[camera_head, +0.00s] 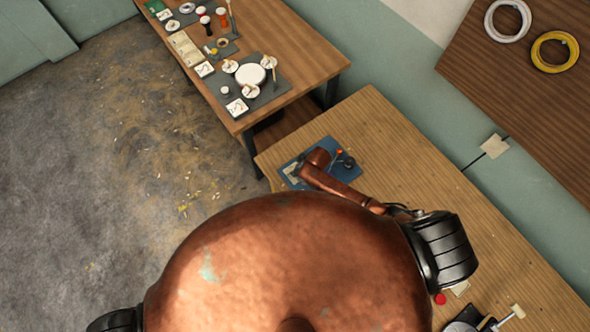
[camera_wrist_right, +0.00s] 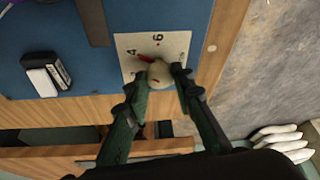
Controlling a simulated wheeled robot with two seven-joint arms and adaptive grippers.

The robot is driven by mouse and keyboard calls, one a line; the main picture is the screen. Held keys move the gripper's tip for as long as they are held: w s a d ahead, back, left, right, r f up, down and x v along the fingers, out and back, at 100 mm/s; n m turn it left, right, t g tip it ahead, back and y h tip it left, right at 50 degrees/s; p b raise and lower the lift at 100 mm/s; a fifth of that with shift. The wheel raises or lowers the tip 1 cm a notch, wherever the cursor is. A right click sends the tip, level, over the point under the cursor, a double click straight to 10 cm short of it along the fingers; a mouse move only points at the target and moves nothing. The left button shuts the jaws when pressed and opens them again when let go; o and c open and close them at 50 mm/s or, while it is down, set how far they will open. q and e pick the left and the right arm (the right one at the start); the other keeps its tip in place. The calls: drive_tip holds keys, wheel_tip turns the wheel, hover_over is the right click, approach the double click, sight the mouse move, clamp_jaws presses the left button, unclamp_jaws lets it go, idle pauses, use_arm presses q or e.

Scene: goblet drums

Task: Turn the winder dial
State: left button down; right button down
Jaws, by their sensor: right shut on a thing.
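The dial's lower part and some of the plate are hidden by the fingers. In the head view, my right arm reaches over the blue mat (camera_head: 345,172), and the dial cannot be made out there. My left gripper is not in view.
A black and white block (camera_wrist_right: 43,80) lies on the mat beside the plate. A second table (camera_head: 300,45) behind holds several small items on dark mats. Rings (camera_head: 555,51) hang on a brown board.

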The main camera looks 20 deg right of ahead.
drive_tip(key=shift+s+f, duration=0.35)
drive_tip(key=shift+s, duration=0.1)
drive_tip(key=c, duration=2)
unclamp_jaws()
drive_tip(key=shift+c, duration=0.2)
drive_tip(key=o, duration=0.4)
drive_tip(key=shift+w+r, duration=0.1)
drive_tip(key=shift+r, duration=0.1)
drive_tip(key=shift+w, duration=0.1)
drive_tip(key=v, duration=1.2)
drive_tip(key=shift+w+r, duration=0.1)
